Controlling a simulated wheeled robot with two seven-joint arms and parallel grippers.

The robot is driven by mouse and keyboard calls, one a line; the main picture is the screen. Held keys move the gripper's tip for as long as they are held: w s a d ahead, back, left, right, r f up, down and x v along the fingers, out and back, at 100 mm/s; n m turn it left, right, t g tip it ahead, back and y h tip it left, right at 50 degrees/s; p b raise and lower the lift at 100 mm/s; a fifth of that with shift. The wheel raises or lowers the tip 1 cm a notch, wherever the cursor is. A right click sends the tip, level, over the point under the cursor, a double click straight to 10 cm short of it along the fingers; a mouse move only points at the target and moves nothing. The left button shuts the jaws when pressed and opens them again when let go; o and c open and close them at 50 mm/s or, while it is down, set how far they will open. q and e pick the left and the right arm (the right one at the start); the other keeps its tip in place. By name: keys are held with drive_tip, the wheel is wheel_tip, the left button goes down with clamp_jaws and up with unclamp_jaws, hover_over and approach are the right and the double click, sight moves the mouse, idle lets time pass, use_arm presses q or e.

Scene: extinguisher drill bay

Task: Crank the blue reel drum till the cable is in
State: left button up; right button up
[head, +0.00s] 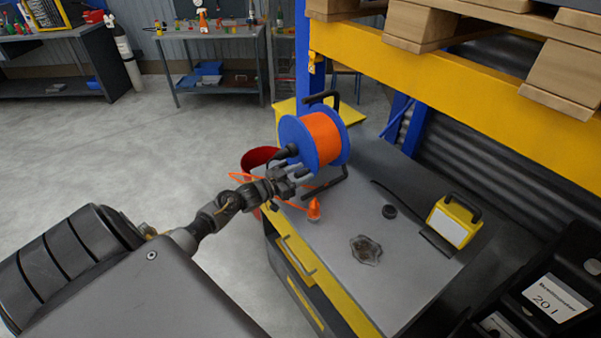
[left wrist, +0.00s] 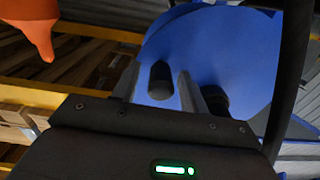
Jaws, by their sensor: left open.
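The blue reel drum (head: 326,140) wound with orange cable stands in its black frame on the workbench; its blue side disc (left wrist: 225,55) fills much of the left wrist view. A black crank knob (head: 286,153) sticks out from the disc. My left gripper (head: 287,181) is open just below and in front of the drum. In the left wrist view the knob (left wrist: 160,82) shows between the two open fingers; I cannot tell whether they touch it. Loose orange cable (head: 240,177) hangs near the bench edge, and an orange plug (head: 314,209) is on the benchtop. My right gripper is not in view.
A yellow shelf beam (head: 450,70) with pallets hangs above. A red bucket-like thing (head: 259,158) is behind my arm. Floor at left is clear.

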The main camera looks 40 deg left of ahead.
use_arm(q)
drive_tip(key=shift+c, duration=0.3)
clamp_jaws()
drive_tip(key=shift+f, duration=0.15)
